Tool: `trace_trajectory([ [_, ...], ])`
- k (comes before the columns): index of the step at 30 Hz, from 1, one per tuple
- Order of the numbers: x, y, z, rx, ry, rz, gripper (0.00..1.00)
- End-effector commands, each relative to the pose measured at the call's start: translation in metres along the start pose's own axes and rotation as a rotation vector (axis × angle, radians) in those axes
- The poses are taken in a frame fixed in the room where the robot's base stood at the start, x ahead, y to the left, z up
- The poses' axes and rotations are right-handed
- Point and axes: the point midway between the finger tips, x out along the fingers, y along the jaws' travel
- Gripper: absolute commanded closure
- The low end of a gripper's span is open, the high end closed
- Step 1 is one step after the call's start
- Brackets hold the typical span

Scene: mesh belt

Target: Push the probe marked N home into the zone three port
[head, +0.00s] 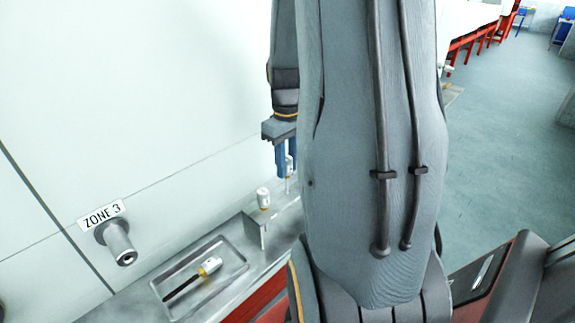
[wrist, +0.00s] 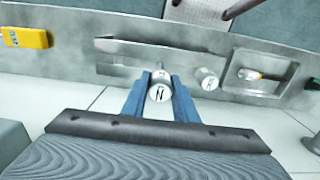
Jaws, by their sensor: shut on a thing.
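My gripper (head: 286,172) is shut on a white-capped probe (wrist: 159,92), with one blue finger on each side of the cap. The black mark on the cap looks like an N turned on its side. In the head view the probe is mostly hidden by my arm. It is over or in the metal rack (wrist: 150,50); I cannot tell whether its shaft is clear. The zone three port (head: 118,243), a grey stub with a dark hole, projects from the wall at left under the ZONE 3 label (head: 102,215), well apart from my gripper.
A second white-capped probe (head: 263,197) stands upright in the rack beside the held one. A probe with a black shaft (head: 208,267) lies in a shallow metal tray (head: 165,290) between rack and port. A yellow device (wrist: 25,38) sits on the ledge. The wall runs close behind.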

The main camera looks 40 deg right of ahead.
Motion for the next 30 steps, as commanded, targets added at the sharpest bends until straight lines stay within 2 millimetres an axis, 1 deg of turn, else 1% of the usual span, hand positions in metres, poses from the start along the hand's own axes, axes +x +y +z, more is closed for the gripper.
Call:
trace_trajectory([
  [3,-0.007,0.0,0.0,0.0,0.0,0.0,0.94],
  [30,-0.047,0.0,0.0,0.001,0.001,0.001,0.94],
])
